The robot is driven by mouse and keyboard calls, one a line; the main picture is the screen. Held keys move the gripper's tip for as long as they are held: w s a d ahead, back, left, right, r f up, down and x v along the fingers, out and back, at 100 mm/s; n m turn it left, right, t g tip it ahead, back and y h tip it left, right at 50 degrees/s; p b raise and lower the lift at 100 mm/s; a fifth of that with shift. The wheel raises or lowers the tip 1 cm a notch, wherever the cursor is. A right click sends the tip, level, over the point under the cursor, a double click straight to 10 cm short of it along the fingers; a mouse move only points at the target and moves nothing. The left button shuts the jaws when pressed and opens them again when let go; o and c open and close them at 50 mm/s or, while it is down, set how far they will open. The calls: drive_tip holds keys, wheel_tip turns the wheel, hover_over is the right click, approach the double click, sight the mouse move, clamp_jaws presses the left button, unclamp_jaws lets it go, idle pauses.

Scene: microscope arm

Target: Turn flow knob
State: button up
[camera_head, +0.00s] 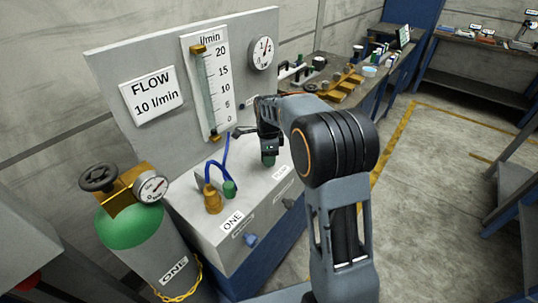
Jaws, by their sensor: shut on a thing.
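The flow knob (268,161) is a small green knob on the top of the grey console (215,233), behind a label (282,172) that seems to read FLOW. My gripper (268,152) points down from above and is shut on the knob. The fingers hide the knob's upper part. The float's height in the tube is too small to tell.
A green gas cylinder (140,225) with a gauge and handwheel stands at the left. A blue hose (213,164) joins a brass fitting (212,200) on the console. A round dial (262,53) is on the panel. A cluttered bench (320,65) stands behind. Open floor lies right.

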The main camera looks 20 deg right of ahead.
drive_tip(key=shift+c, duration=0.6)
drive_tip(key=shift+w+r+n, duration=0.1)
drive_tip(key=shift+n, duration=0.3)
drive_tip(key=n+p, duration=0.1)
drive_tip(key=n, duration=0.5)
drive_tip(key=shift+n+p, duration=0.4)
drive_tip(key=n, duration=0.3)
drive_tip(key=shift+n+p, duration=0.3)
drive_tip(key=n, duration=0.3)
drive_tip(key=shift+r+n, duration=0.1)
drive_tip(key=shift+n, duration=0.2)
drive_tip(key=n+p, duration=0.1)
drive_tip(key=n, duration=0.3)
drive_tip(key=shift+w+n, duration=0.1)
drive_tip(key=shift+n, duration=2.3)
